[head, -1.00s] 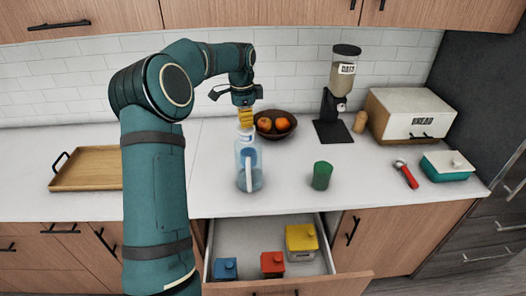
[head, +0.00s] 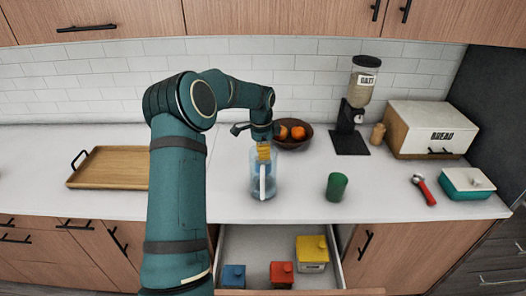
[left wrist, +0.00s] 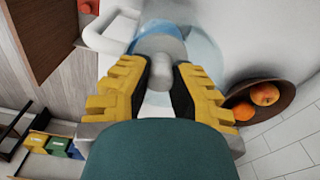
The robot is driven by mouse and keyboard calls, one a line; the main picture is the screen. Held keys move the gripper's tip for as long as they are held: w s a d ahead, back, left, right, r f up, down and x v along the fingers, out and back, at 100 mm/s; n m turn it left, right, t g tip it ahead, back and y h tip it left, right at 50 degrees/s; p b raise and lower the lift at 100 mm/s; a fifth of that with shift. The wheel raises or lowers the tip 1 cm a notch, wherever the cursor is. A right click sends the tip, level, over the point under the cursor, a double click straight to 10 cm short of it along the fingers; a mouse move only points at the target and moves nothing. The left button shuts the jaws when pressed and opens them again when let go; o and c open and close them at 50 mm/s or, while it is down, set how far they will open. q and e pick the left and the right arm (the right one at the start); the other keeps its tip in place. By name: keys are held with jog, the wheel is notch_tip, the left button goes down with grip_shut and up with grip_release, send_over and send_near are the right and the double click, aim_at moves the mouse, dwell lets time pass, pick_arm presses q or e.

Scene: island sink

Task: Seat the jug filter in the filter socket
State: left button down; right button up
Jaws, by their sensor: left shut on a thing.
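The clear blue jug (head: 264,184) stands upright on the white counter, its white handle facing me. My left gripper (head: 263,152) points down at the jug's mouth. In the left wrist view, its yellow fingers (left wrist: 158,88) are shut on the pale grey jug filter (left wrist: 161,72). The filter is over or partly inside the jug's blue rim (left wrist: 207,48); I cannot tell how deep. The filter socket is hidden by the filter, fingers and jug wall. My right gripper is not in view.
A fruit bowl (head: 293,142) stands close behind the gripper. A green cup (head: 336,186) is right of the jug. A wooden tray (head: 110,168) lies left, beyond my arm. An open drawer (head: 262,246) with several canisters is below the counter edge.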

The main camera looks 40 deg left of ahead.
pick_arm(q)
jog(key=c, duration=1)
grip_release()
jog(key=shift+f, duration=0.1)
notch_tip(320, 180, up, 12)
jog(key=shift+s, duration=0.2)
jog(key=shift+a, duration=0.1)
